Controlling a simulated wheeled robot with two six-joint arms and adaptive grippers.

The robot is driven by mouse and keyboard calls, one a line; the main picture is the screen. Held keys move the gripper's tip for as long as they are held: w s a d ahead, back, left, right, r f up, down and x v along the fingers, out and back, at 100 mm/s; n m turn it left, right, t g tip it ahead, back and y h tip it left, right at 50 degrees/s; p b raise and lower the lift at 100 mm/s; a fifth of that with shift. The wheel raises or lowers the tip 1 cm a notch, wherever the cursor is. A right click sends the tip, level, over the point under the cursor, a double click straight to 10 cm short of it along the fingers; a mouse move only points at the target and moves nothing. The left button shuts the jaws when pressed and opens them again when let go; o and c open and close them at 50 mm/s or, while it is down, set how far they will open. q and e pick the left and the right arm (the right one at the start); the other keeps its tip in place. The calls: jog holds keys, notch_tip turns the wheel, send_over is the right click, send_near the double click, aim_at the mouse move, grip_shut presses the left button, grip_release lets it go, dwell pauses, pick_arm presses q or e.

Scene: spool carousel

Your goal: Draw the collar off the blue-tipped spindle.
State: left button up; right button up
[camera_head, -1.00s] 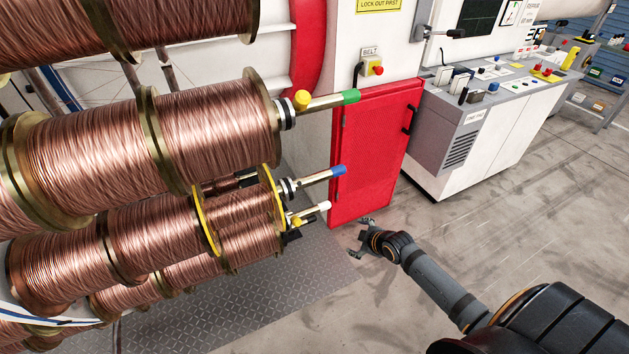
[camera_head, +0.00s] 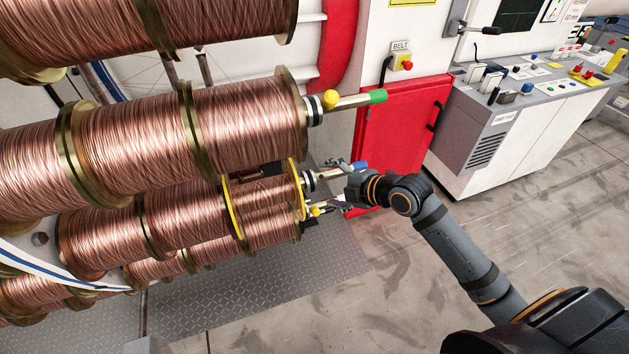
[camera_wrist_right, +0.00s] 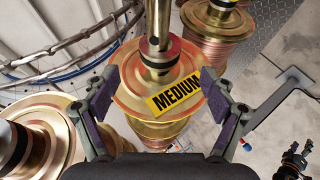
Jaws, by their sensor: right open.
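The blue-tipped spindle (camera_head: 360,166) juts out to the right from a yellow-rimmed copper spool (camera_head: 267,205) in the head view. A dark and silver collar (camera_head: 309,181) sits on it close to the spool face. In the right wrist view the collar (camera_wrist_right: 157,55) is around the spindle (camera_wrist_right: 158,18), above a yellow MEDIUM label (camera_wrist_right: 176,97); the blue tip does not show there. My right gripper (camera_head: 332,184) is open at the spindle. In the right wrist view the fingers (camera_wrist_right: 157,93) stand apart, left and right of the spindle line, with nothing gripped.
A green-tipped spindle (camera_head: 355,101) with a yellow knob (camera_head: 330,100) lies above. Another yellow knob (camera_head: 316,211) is just below my right gripper. A red cabinet (camera_head: 395,125) stands behind. The floor to the right is clear.

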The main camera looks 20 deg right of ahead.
aim_at(340, 171)
jog(key=p+x, duration=0.2)
jog(key=x, duration=0.5)
jog(key=shift+w+a, duration=0.25)
jog(key=shift+w+a+f, duration=0.15)
jog(key=shift+w+f, duration=0.1)
jog(key=shift+f, duration=0.1)
jog(key=shift+c, duration=0.4)
jog(key=c, duration=1.4)
jog(key=shift+w+d+r+b, duration=0.1)
jog(key=shift+d+b, duration=0.6)
jog(key=shift+d, duration=1.4)
jog(key=shift+w+d+r+b, duration=0.1)
jog(key=shift+d+b, duration=0.55)
jog(key=shift+d, duration=1.4)
jog(key=shift+c, duration=0.2)
jog(key=shift+d, duration=0.45)
